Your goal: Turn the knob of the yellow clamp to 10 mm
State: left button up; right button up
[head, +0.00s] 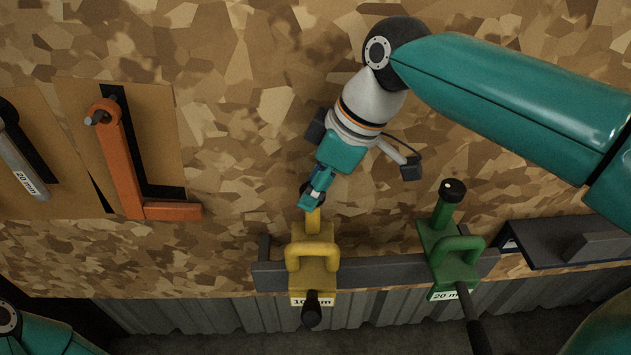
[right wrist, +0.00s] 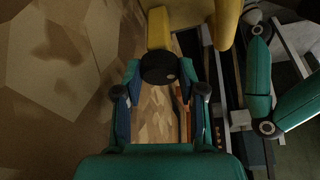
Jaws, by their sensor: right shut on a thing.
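The yellow clamp (head: 325,278) sits on a grey rail in the lower middle of the head view. Its label, partly covered by a black handle, seems to read 10 mm. A yellow stem rises from the clamp to its black knob (right wrist: 158,70), which shows well in the right wrist view. My right gripper (head: 311,196) is at the top of this stem and shut on the knob, with one finger on each side. The gripper covers much of the knob in the head view. My left gripper is not in view; only part of my left arm shows.
A green clamp (head: 455,250) marked 20 mm stands to the right on the same rail (head: 380,269). An orange angle-shaped tool (head: 124,165) hangs on a board at the left. A grey shelf (head: 560,243) juts out at the right.

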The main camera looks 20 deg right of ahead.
dwell(0.3)
jog(key=o, duration=1.1)
jog(key=shift+o, duration=0.2)
jog(key=shift+r, duration=0.1)
jog(key=v, duration=1.1)
jog(key=shift+r, duration=0.35)
jog(key=shift+s+d, duration=0.1)
